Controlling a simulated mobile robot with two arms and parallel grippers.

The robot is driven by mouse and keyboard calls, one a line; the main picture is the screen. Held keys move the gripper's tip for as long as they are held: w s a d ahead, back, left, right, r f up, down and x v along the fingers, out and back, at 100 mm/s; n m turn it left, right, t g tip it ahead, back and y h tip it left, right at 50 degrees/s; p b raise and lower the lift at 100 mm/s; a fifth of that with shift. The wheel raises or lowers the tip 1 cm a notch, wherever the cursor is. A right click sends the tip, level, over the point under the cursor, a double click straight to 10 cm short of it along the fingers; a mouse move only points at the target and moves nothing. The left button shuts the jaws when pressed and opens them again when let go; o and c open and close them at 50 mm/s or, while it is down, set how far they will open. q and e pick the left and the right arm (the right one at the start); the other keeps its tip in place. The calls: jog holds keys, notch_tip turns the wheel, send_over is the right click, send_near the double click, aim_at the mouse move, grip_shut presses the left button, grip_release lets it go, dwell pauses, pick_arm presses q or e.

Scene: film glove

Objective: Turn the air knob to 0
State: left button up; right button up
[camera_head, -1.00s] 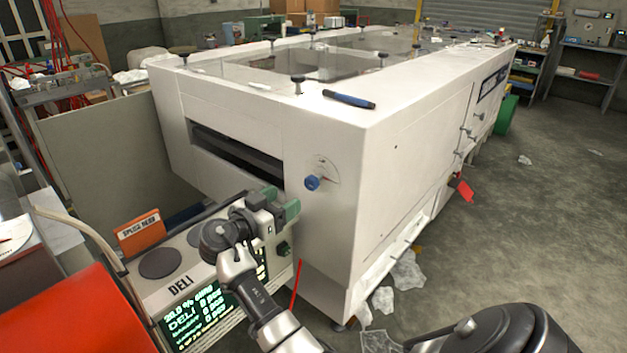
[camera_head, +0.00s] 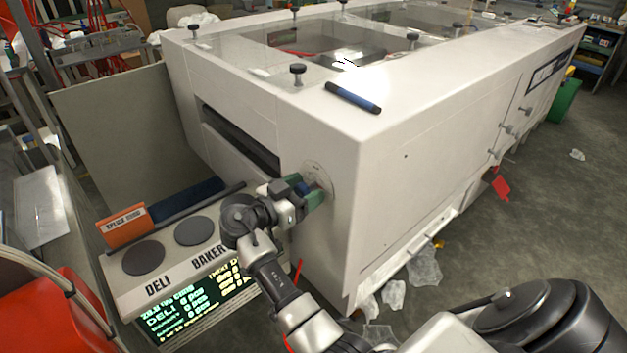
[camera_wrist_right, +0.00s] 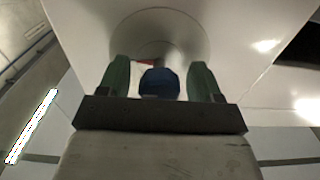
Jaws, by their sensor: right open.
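The blue air knob (camera_head: 304,188) sits on a round dial (camera_head: 318,178) on the white machine's front corner face. My right gripper (camera_head: 306,192) is at the knob, with its green fingers on either side of it. In the right wrist view the knob (camera_wrist_right: 159,82) lies between the two open fingers, with a small gap visible on each side. A bit of red (camera_wrist_right: 146,62) shows on the dial behind the knob. The dial's numbers are too small to read. My left gripper is not in view.
The white machine (camera_head: 400,160) fills the middle, with a blue-black marker-like object (camera_head: 353,98) on top. A control panel with a green-lettered screen (camera_head: 190,310) stands at lower left. Plastic scraps (camera_head: 425,266) lie on the floor at right.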

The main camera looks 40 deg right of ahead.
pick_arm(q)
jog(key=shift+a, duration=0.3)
pick_arm(e)
jog(key=shift+a, duration=0.15)
jog(key=c, duration=0.9)
